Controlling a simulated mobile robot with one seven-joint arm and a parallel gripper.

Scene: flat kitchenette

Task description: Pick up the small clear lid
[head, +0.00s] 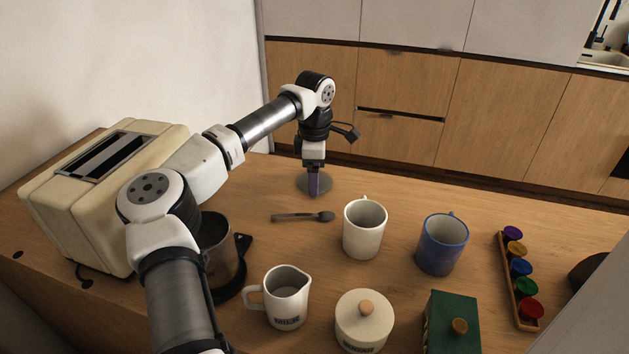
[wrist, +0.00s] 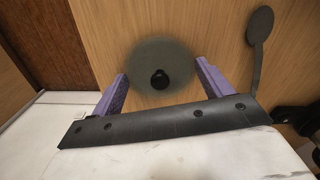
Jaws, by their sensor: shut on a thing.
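The small clear lid (wrist: 163,52) is a round, smoky see-through disc with a black knob at its middle. It lies between the two purple fingers of my gripper (wrist: 162,74), one at each side of its rim. In the head view the lid (head: 326,183) shows as a grey disc near the back of the wooden counter, partly hidden by my gripper (head: 313,190), which points straight down. My gripper is shut on the lid. I cannot tell whether the lid touches the counter.
A dark spoon (head: 303,216) lies just in front of the lid. A white mug (head: 364,232) and a blue mug (head: 441,246) stand to the right. A cream toaster (head: 100,205) is at the left. The counter's back edge is close behind the lid.

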